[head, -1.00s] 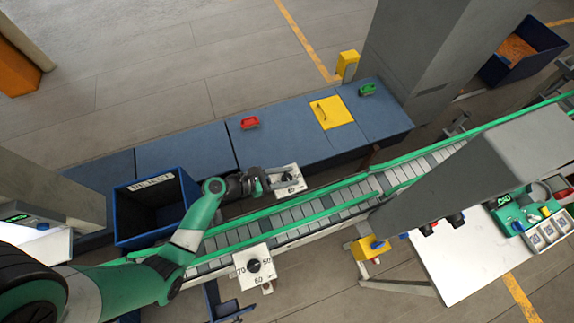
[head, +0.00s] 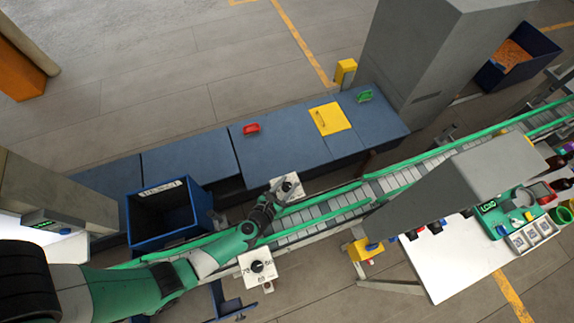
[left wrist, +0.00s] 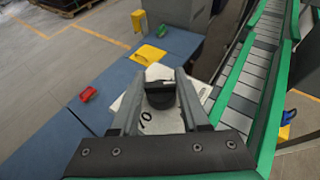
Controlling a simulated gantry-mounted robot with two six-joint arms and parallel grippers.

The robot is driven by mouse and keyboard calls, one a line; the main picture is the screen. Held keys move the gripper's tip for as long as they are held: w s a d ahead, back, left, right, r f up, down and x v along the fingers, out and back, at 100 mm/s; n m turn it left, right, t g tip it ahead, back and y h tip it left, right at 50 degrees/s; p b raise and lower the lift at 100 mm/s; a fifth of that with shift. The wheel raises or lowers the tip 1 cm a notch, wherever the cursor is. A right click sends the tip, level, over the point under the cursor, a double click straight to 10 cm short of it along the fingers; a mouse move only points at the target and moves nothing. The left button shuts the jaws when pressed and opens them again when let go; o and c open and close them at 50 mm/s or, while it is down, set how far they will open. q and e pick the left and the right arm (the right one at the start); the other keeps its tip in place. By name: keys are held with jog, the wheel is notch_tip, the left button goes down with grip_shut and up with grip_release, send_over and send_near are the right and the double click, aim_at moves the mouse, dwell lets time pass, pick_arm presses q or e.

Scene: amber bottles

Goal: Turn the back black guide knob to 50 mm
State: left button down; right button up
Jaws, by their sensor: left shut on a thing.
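The back black guide knob (head: 287,187) sits on a white dial plate (head: 297,193) on the far side of the conveyor. In the left wrist view, the knob (left wrist: 160,94) stands between the two fingers of my left gripper (left wrist: 161,80), which is shut on it. Part of a number shows on the plate (left wrist: 150,122); the pointer is too small to read. In the head view my left gripper (head: 278,193) reaches over the belt to this dial and hides part of it. My right gripper is not in view.
A second black knob (head: 257,267) on a white dial sits on the conveyor's near side. Green guide rails (head: 330,192) line the belt. A blue bin (head: 160,235) stands left of the dial. Blue cabinets behind carry a red handle (head: 251,128) and yellow panel (head: 330,118).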

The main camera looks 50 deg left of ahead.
pick_arm(q)
jog(key=shift+w+d+f+n+g+y+b, duration=0.15)
jog(key=shift+n+g+y+b, duration=0.25)
jog(key=shift+n+y, duration=0.55)
jog(key=shift+n+g+y+b, duration=0.65)
jog(key=shift+n+y, duration=0.3)
jog(key=shift+y, duration=0.1)
jog(key=n+g+y+b, duration=0.4)
jog(key=n+g+b, duration=0.1)
jog(key=b, duration=0.3)
jog(key=shift+f+n+g, duration=0.15)
jog(key=shift+n+g, duration=0.1)
jog(key=shift+n, duration=0.25)
jog(key=shift+r+n+g+y+b, duration=0.2)
jog(key=shift+n+g+y+b, duration=0.15)
jog(key=shift+b, duration=0.35)
jog(key=shift+c, duration=2)
grip_release()
jog(key=shift+a+r, duration=0.1)
jog(key=shift+a, duration=0.1)
